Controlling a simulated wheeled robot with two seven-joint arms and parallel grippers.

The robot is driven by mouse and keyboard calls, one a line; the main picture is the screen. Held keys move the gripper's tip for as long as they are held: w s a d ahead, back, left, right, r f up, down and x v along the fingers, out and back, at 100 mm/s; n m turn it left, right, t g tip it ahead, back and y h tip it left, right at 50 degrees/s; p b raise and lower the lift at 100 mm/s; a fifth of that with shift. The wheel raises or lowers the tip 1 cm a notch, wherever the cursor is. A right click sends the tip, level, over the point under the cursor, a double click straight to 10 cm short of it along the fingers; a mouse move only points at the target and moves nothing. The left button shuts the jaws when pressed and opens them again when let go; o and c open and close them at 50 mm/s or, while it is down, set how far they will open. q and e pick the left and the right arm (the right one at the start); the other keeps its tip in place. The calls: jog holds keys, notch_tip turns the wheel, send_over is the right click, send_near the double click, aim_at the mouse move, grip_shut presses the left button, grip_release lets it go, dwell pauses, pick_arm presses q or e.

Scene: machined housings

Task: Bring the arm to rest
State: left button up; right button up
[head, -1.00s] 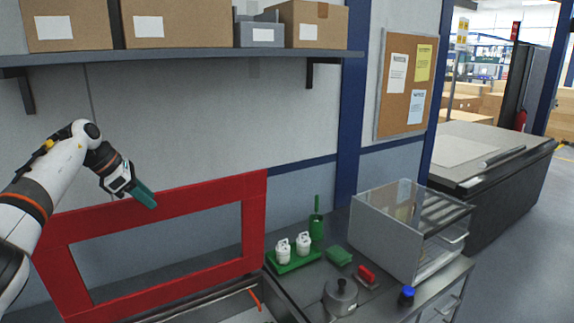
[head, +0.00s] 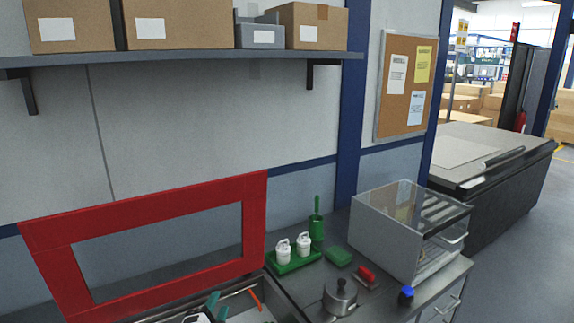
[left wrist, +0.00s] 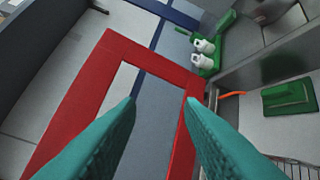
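My left gripper (head: 218,305) is at the bottom edge of the head view, low in front of the raised red frame. Only its teal fingertips and a bit of its body show there. In the left wrist view its two teal fingers (left wrist: 158,103) are spread apart with nothing held between them. The red frame (head: 254,222) stands up along the wall side of the open basin, and it also shows beyond the fingers in the left wrist view (left wrist: 130,48). My right gripper is in neither view.
A green tray (head: 309,260) with two white bottles (head: 283,251) stands right of the basin. A green brush holder (head: 316,229), green pad (head: 338,257), red-handled brush (head: 366,274), metal pot (head: 340,297) and clear-lidded box (head: 378,246) share the counter. A shelf (head: 200,57) hangs above.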

pick_arm(q)
jog(key=s+a+f+n+g+y, duration=0.1)
jog(key=s+a+f+n+g, duration=0.15)
jog(key=s+f+n, duration=0.4)
jog(key=s+a+f+n+g+y, duration=0.1)
jog(key=s+a+f+n+g, duration=0.2)
jog(key=s, duration=0.6)
jog(key=s+f+n+g+h, duration=0.1)
jog(key=s+f+n+g, duration=0.2)
jog(key=s+g, duration=1)
jog(key=s+f+t+b, duration=0.2)
jog(key=s+f+b, duration=0.15)
jog(key=f, duration=1.35)
jog(key=s+f+t+b, duration=0.2)
jog(key=s+f+b, duration=0.15)
jog(key=f, duration=1.35)
jog(key=s+a+f+b, duration=0.1)
jog(key=s+f+b, duration=0.2)
jog(key=s+f, duration=0.5)
jog(key=s+a+f+g+b, duration=0.1)
jog(key=s+f+b, duration=0.2)
jog(key=s+f, duration=0.5)
notch_tip(320, 180, down, 6)
jog(key=shift+s+a+r+b, duration=0.1)
jog(key=shift+s+a+b, duration=0.15)
jog(key=shift+b, duration=0.15)
